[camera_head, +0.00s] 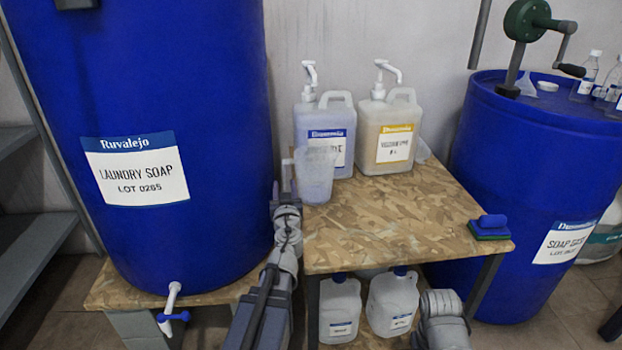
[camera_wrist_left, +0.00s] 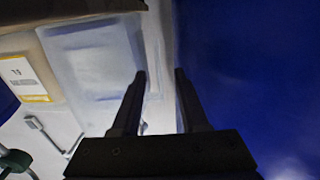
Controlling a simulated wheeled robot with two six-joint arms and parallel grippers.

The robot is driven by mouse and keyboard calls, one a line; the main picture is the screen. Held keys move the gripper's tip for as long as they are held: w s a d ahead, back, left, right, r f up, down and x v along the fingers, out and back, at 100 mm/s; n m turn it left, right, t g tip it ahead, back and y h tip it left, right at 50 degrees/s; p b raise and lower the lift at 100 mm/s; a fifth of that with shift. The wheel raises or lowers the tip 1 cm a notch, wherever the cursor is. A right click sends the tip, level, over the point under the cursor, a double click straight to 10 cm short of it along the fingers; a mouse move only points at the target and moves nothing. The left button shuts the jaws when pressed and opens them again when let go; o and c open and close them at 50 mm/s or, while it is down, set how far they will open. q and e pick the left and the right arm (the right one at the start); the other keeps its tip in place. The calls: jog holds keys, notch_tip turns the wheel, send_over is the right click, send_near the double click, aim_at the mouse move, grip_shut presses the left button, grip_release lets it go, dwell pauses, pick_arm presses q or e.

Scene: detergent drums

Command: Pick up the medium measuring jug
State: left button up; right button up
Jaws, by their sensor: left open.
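A translucent measuring jug (camera_head: 314,176) stands upright on the wooden table's left edge, in front of the blue-labelled pump container. Its handle side faces left. Only this jug shows clearly, so I cannot compare its size. My left gripper (camera_head: 284,190) is just left of the jug, by its handle, and open. In the left wrist view the open fingers (camera_wrist_left: 161,74) point at a pale upright strip that looks like the handle, with the pale jug body (camera_wrist_left: 100,65) to its left. I cannot tell whether the fingers touch it. My right gripper is out of view.
The laundry soap drum (camera_head: 180,235) stands close left of my left gripper. Two pump containers, blue-labelled (camera_head: 306,125) and yellow-labelled (camera_head: 370,128), stand behind the jug. The table's front middle is clear.

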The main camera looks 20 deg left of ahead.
aim_at(284, 172)
pick_arm(q)
jog(key=x, duration=0.8)
jog(key=shift+w, duration=0.15)
jog(key=shift+d+r, duration=0.1)
jog(key=shift+d, duration=0.05)
grip_shut()
dwell(0.3)
dwell(1.1)
